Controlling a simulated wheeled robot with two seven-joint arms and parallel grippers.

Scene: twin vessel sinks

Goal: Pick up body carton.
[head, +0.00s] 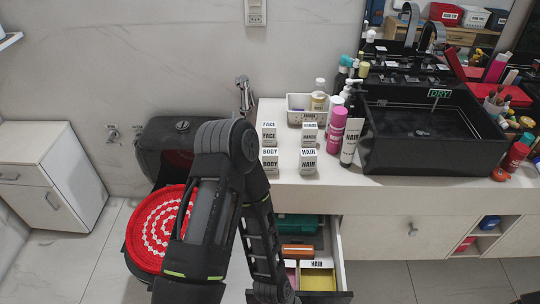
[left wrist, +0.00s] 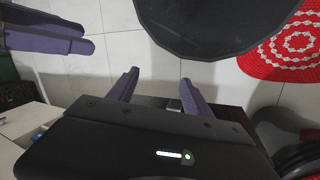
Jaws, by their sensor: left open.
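The body carton (head: 270,161) is a small white box with BODY lettering. It stands upright on the counter, at the near left of a group of similar cartons. My left arm comes up in front of the counter, just left of the carton and close to it in the picture. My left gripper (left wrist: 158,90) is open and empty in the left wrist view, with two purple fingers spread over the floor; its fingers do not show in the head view. Purple finger-like parts, probably my right gripper (left wrist: 60,35), show at the upper left there; their opening is unclear.
Cartons marked FACE (head: 269,134), HANDS (head: 309,135) and HAIR (head: 307,162) stand close by. A pink bottle (head: 336,130) and a black sink (head: 430,130) are to the right. An open drawer (head: 343,262) juts out below. A red mat (head: 150,228) lies left.

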